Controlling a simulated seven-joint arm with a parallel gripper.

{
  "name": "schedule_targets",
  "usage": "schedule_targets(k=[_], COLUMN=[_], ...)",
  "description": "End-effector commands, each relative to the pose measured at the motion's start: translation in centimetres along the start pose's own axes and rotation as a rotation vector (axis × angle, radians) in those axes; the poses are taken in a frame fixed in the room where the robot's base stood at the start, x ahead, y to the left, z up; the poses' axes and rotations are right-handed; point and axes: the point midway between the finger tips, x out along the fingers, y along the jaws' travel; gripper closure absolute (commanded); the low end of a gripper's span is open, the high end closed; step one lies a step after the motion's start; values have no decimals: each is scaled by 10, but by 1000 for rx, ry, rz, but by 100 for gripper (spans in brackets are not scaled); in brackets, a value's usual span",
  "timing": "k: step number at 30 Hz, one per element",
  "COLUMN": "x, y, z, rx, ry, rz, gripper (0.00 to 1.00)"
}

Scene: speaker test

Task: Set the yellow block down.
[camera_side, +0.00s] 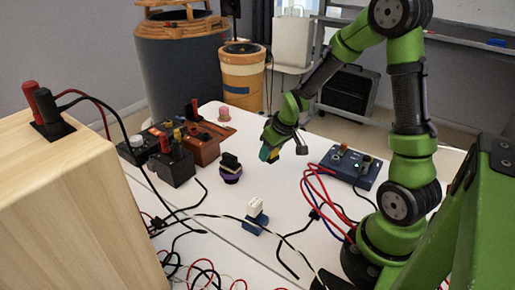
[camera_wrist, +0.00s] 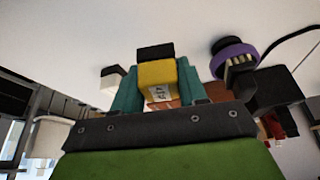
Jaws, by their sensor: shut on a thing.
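The yellow block (camera_wrist: 158,75) sits between the teal fingers of my gripper (camera_wrist: 157,84) in the wrist view. A black piece (camera_wrist: 155,51) shows at the block's far end; I cannot tell whether it is part of it. A small pale label is on the block's face. In the side view my gripper (camera_side: 269,154) is over the white table (camera_side: 285,185), and only a little yellow (camera_side: 273,155) shows at the fingers. I cannot tell whether the block touches the table. My gripper is shut on the block.
A purple-and-black knob (camera_side: 231,168) stands left of my gripper, with black (camera_side: 173,167) and orange (camera_side: 205,147) boxes beyond. A blue switch box (camera_side: 347,167) is to the right. A blue-and-white piece (camera_side: 256,217) and loose cables lie nearer the camera. Table directly around my gripper is clear.

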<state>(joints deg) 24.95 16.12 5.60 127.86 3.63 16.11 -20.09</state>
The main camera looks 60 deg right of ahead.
Motion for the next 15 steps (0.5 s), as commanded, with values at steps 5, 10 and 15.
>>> schedule_targets(k=[5,10,15], x=[-16,-27,-38], y=[48,66,74], z=[17,35,51], rx=[67,-22,-158], ry=[2,0,2], rz=[26,-12,-70], gripper=[87,87,87])
